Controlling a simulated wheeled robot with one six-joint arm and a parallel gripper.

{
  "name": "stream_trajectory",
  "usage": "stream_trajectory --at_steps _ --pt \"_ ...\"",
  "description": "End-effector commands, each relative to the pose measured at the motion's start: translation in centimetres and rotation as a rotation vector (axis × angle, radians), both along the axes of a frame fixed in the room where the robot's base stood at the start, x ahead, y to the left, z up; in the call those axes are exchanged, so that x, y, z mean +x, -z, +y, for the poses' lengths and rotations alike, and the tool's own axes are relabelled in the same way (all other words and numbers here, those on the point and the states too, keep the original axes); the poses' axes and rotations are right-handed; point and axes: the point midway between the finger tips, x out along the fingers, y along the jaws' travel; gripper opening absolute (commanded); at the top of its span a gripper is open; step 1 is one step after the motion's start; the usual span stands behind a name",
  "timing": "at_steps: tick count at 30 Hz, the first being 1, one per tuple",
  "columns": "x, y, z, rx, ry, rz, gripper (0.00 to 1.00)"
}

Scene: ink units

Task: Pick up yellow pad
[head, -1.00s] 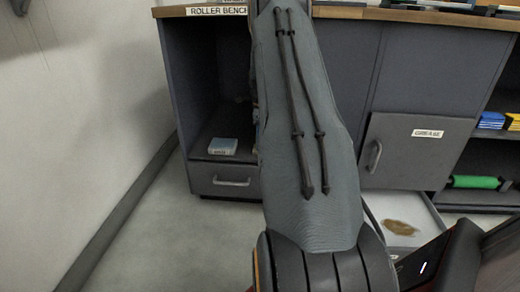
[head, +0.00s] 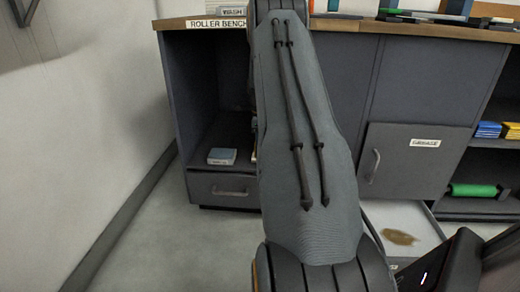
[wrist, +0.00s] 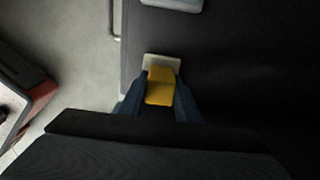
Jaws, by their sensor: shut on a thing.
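The yellow pad (wrist: 160,87) is in the wrist view, between the two fingers of my gripper (wrist: 160,100). My gripper is shut on it. A pale piece (wrist: 154,62) shows just past the pad's far end; I cannot tell whether it touches the pad. In the head view my arm hides the gripper and the pad.
The roller bench (head: 400,95) stands ahead, with an open bay at its left. A light blue box (head: 222,156) sits in that bay. Blue pads (head: 488,129) and a green roll (head: 474,190) lie on shelves at right. The floor at left (head: 140,235) is clear.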

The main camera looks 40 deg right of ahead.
Motion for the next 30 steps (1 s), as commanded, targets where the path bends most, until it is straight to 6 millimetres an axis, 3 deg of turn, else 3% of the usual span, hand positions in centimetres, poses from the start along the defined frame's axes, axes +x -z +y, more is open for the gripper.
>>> stream_trajectory --at_steps 8,14,24,30 --pt "0.0 -3.0 0.0 -0.002 0.000 -0.001 0.06" --pt "-2.2 -2.9 2.7 0.002 0.000 0.003 0.06" --pt "-7.6 -3.0 9.5 0.002 -0.002 0.003 0.06" --pt "-9.9 -2.8 12.5 0.001 0.000 0.001 0.06"
